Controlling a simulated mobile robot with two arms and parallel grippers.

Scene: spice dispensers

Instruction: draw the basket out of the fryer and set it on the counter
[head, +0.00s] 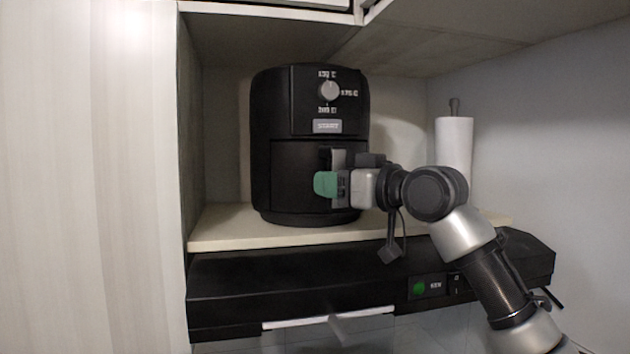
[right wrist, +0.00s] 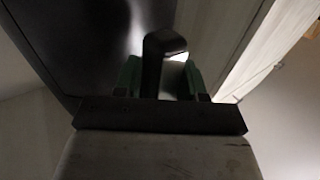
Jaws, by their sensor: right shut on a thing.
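The black air fryer (head: 310,110) stands upright on the pale counter shelf. Its basket (head: 295,180) is in the lower front of the fryer and looks fully in. The basket's handle (head: 338,159) sticks out at the front, partly hidden by my right gripper. My right gripper (head: 326,184), with green fingers, is shut on the handle. In the right wrist view the dark handle (right wrist: 160,58) stands between the two green fingers. My left gripper is not in view.
The pale counter (head: 225,232) has little bare room in front of the fryer. A paper towel roll (head: 454,146) stands at the right. A black appliance with a green light (head: 300,292) sits below the shelf edge. A pale panel (head: 90,180) closes the left side; cabinets hang above.

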